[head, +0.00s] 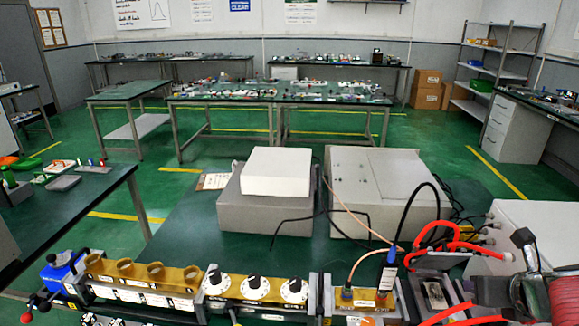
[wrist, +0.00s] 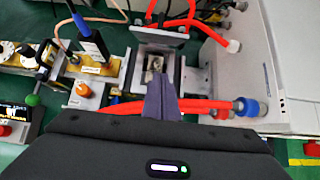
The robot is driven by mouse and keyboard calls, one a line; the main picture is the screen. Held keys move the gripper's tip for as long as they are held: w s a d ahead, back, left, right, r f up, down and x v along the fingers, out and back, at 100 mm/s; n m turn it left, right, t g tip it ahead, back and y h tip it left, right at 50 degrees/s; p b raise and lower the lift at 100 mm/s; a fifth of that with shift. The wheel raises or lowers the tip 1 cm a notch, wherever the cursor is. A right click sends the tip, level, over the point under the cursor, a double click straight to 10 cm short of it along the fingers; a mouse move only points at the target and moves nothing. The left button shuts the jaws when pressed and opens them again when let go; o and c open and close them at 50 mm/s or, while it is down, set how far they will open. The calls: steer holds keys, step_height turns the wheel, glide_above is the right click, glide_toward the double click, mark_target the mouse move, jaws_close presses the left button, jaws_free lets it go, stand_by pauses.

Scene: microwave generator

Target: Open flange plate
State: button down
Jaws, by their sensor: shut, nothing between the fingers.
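I cannot tell whether the fingertips touch the frame.
Red hoses (wrist: 195,106) run beside and under my fingers. A black cable plug (wrist: 90,38) stands on the brass section to the left. A white cabinet (wrist: 280,50) stands close on the right. Grey and white instrument boxes (head: 378,190) stand behind the waveguide line.

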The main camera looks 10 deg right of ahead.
steer(key=x, duration=0.9)
steer(key=shift+w+f, duration=0.15)
steer(key=shift+f, duration=0.1)
steer(key=shift+w+d+r, duration=0.25)
steer(key=shift+w+r, duration=0.3)
steer(key=shift+w, duration=0.3)
steer(key=shift+w+d+r, duration=0.3)
steer(key=shift+w+r, duration=0.25)
steer(key=shift+w, duration=0.25)
steer(key=shift+w+d+r, duration=0.2)
steer(key=shift+w+r, duration=0.3)
steer(key=shift+w, duration=0.3)
steer(key=shift+w+d+r, duration=0.25)
steer(key=shift+w+r, duration=0.25)
steer(key=shift+w, duration=0.25)
steer(key=shift+s, duration=0.1)
steer(key=v, duration=1.1)
steer(key=shift+s, duration=0.2)
